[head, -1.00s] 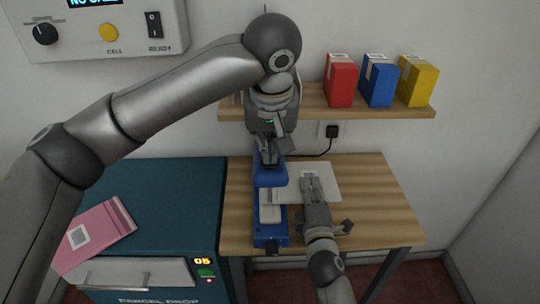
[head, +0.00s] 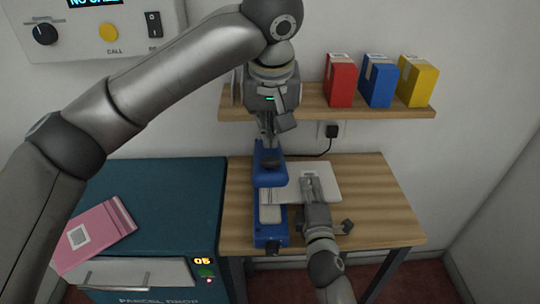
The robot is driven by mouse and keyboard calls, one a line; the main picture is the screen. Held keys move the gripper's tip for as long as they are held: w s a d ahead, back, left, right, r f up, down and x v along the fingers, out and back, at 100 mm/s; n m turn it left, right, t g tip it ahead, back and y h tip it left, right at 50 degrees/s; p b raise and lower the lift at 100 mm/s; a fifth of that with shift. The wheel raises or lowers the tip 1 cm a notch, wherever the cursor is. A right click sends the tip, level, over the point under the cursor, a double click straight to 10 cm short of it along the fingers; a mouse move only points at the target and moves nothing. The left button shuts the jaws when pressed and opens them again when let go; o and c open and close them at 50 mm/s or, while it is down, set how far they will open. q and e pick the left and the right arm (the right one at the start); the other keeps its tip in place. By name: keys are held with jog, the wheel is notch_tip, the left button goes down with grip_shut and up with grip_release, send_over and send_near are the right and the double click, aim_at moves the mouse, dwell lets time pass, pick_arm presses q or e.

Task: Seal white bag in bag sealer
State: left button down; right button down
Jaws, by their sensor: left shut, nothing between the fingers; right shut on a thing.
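The white bag (head: 327,183) lies flat on the wooden table, and its left edge reaches the blue bag sealer (head: 270,178). Whether that edge lies between the sealer's jaws is hard to tell. My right gripper (head: 308,183) is shut on the white bag, just right of the sealer. My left gripper (head: 268,143) is shut and empty, pointing down over the back of the sealer by its dark knob. Its fingertips are small and partly blend with the sealer, so contact cannot be told.
A shelf (head: 310,103) above the table holds red, blue and yellow boxes. A pink parcel (head: 95,235) lies on the teal parcel drop (head: 175,200) at left. A black plug with a cable (head: 331,131) is on the wall. The table's right side is clear.

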aim_at(326, 186)
pick_arm(q)
jog(key=shift+r, duration=0.15)
pick_arm(e)
jog(key=shift+r, duration=0.2)
pick_arm(q)
jog(key=shift+r+p, duration=0.5)
jog(key=shift+p, duration=0.15)
pick_arm(e)
jog(key=shift+r, duration=0.45)
jog(key=shift+d, duration=0.1)
